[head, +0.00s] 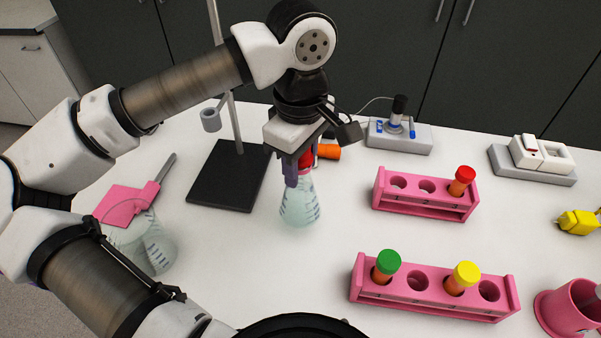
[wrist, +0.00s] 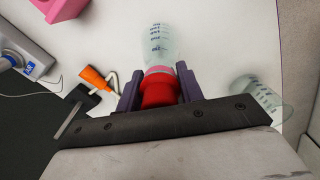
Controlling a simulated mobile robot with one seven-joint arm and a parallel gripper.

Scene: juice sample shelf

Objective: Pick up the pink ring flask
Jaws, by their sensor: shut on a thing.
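The pink ring flask (head: 299,205) is a clear conical flask with blue markings, upright below my gripper (head: 298,165) on the white bench. I cannot tell whether its base touches the bench. In the wrist view the flask body (wrist: 158,45) points away from me, with a pink ring (wrist: 158,70) around its neck and a red stopper (wrist: 158,92) nearest me. My gripper (wrist: 158,86) is shut on the flask at its stopper and neck, with one purple finger on each side. The fingers partly hide the neck in the head view.
A black stand (head: 225,177) with a rod is left of the flask, and an orange object (head: 328,151) lies behind it. Pink racks (head: 440,204) (head: 430,298) with capped tubes stand right. A glass beaker (head: 150,250) with a pink-handled tool is at left.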

